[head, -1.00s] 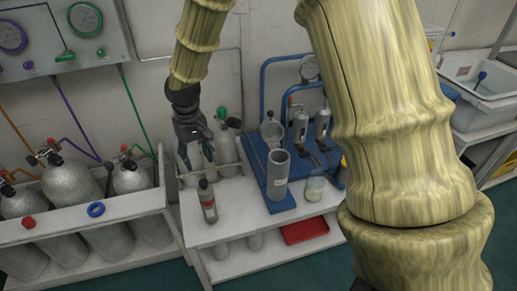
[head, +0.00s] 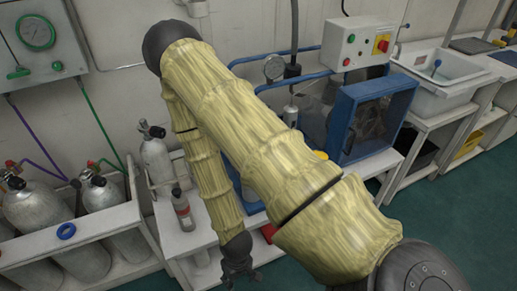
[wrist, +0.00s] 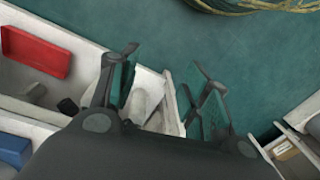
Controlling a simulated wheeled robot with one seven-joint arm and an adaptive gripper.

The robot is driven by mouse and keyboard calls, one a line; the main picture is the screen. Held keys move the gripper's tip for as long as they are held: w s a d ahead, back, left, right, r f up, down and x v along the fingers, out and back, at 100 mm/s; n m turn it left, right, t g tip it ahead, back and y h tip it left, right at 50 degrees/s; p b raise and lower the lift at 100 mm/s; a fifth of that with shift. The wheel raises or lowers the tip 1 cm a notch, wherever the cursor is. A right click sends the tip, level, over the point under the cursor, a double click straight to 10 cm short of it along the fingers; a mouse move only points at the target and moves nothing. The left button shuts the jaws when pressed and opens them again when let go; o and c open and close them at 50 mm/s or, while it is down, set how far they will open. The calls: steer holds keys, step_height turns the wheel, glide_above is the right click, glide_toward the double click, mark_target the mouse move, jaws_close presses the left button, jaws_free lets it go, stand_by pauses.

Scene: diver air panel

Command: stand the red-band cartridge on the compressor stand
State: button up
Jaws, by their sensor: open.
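My gripper (head: 237,268) hangs low in front of the white bench in the head view. In the wrist view its two fingers (wrist: 165,62) are spread, with nothing between them. A small grey cylinder with a dark top and a reddish band (head: 182,210), which looks like the red-band cartridge, stands upright on the left of the bench top. It is apart from my gripper, up and to the left. The blue compressor stand (head: 335,150) is at the back of the bench; my arm hides much of its left part.
A red tray (wrist: 36,52) lies on the bench's lower shelf, left of my fingers. A coiled hose (wrist: 250,5) lies on the green floor.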

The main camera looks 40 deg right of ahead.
steer(key=s+d+f, duration=0.2)
steer(key=s, duration=0.6)
steer(key=shift+h, duration=0.4)
